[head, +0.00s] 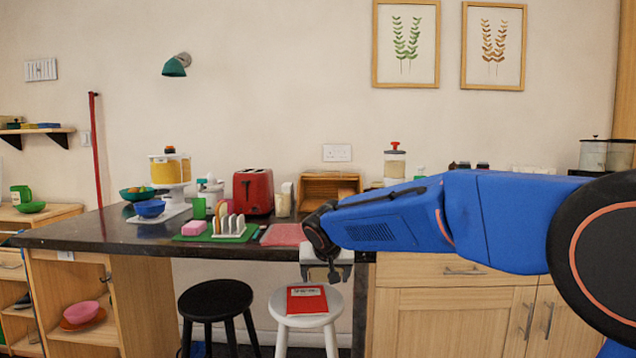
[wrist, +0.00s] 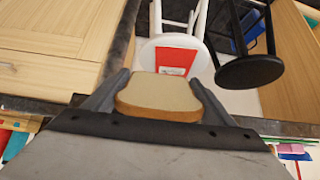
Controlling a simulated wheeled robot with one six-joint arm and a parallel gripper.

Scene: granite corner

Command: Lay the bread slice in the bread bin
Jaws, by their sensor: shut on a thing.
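My gripper (head: 327,262) hangs in front of the counter's front edge in the head view, above the white stool. In the wrist view my gripper (wrist: 158,84) is shut on the bread slice (wrist: 157,94), a pale slice with a brown crust held between the two fingers. In the head view I cannot make out the slice clearly at the gripper. The bread bin (head: 319,187) looks to be the open-fronted wooden box at the back of the counter, behind my gripper and partly hidden by my arm.
A white stool (head: 280,307) with a red book (head: 307,299) and a black stool (head: 215,297) stand below.

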